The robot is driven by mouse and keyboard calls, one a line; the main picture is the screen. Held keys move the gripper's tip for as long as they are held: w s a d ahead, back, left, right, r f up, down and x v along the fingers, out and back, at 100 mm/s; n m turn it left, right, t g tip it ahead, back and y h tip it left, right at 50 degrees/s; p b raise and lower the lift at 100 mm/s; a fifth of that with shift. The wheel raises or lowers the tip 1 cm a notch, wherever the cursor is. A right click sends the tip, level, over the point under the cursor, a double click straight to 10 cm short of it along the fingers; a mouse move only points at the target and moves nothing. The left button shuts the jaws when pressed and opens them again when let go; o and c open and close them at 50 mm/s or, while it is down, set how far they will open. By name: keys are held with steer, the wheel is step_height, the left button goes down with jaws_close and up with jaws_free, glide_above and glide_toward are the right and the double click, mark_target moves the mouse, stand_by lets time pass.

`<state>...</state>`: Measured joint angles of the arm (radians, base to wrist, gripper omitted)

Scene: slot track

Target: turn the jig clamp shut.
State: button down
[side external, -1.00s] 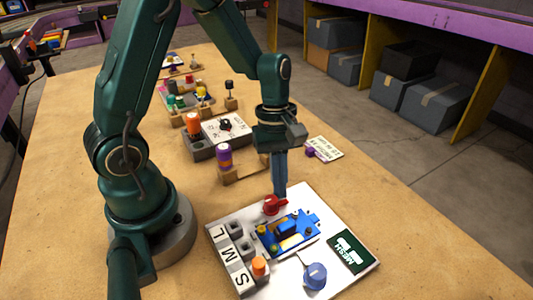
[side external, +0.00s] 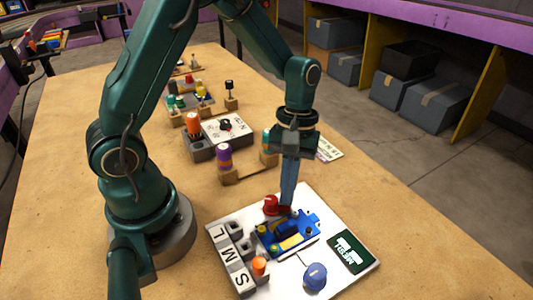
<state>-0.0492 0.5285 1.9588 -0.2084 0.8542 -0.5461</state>
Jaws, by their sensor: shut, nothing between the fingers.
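The red jig clamp (side external: 271,205) stands at the far edge of the blue jig (side external: 290,236) on the white board (side external: 318,197). My gripper (side external: 286,208) is shut, pointing down, with its tips low beside the clamp's right side. They look to be touching or very close to the clamp; I cannot tell which. Nothing shows between the fingers. The blue jig holds yellow parts, and part of it is hidden behind the fingertips.
On the same board are a blue knob (side external: 315,276), an orange peg (side external: 259,265), grey sockets lettered S, M and L, and a dark green label (side external: 348,252). Bare table lies right of the board.

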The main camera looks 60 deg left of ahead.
steer(key=shift+d+m+y, duration=0.15)
steer(key=shift+d+m, duration=0.05)
steer(key=shift+m, duration=0.55)
steer(key=shift+d+m+y, duration=0.15)
steer(key=shift+m, duration=0.6)
steer(key=shift+s+d+m+g+y, duration=0.15)
steer(key=shift+m+g+y, duration=0.1)
steer(key=shift+m, duration=0.8)
steer(key=shift+d+m+g+y, duration=0.15)
steer(key=shift+m+y, duration=0.1)
steer(key=shift+m, duration=0.8)
